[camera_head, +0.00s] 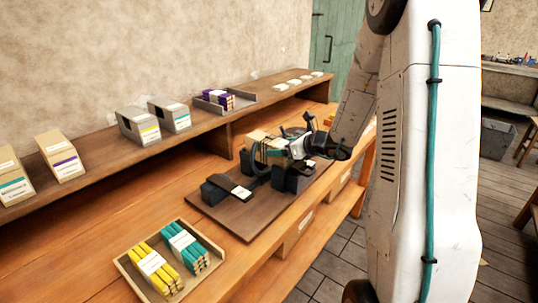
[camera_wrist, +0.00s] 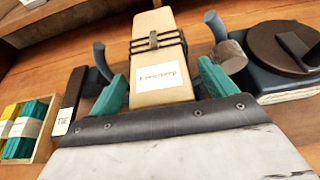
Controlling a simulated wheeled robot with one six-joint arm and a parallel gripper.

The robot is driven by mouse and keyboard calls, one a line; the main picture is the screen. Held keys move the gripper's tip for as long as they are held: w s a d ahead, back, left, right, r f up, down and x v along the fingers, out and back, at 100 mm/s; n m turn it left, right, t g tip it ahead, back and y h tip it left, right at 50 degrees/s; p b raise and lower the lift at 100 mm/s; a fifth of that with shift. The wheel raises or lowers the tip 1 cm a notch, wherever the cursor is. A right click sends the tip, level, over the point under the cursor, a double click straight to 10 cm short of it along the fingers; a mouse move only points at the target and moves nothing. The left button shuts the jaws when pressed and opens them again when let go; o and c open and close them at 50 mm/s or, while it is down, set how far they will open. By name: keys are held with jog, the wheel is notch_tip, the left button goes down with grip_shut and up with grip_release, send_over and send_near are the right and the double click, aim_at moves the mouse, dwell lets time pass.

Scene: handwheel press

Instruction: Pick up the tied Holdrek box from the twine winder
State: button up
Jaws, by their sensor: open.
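The tied box (camera_wrist: 160,92) is pale cardboard with a white label and dark twine around it. In the wrist view it runs up the middle, between blue curved horns of the twine winder (camera_wrist: 101,62). My gripper (camera_wrist: 163,76) is open, with one teal finger on each side of the box; I cannot tell whether either touches it. In the head view the box (camera_head: 256,138) shows partly behind my gripper (camera_head: 272,152), and much of the winder is hidden there. The label's writing is too small to read surely.
A tray (camera_head: 178,292) of yellow and teal bundles lies at the front left of the bench. A dark board (camera_head: 240,222) carries dark blocks. Several boxes (camera_head: 140,126) stand on the back shelf. A dark wheel (camera_wrist: 285,45) sits right of the box in the wrist view.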

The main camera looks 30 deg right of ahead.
jog(key=shift+w+a+f, duration=0.2)
jog(key=shift+w, duration=0.2)
jog(key=shift+c, duration=0.3)
jog(key=c, duration=1)
jog(key=shift+c, duration=0.2)
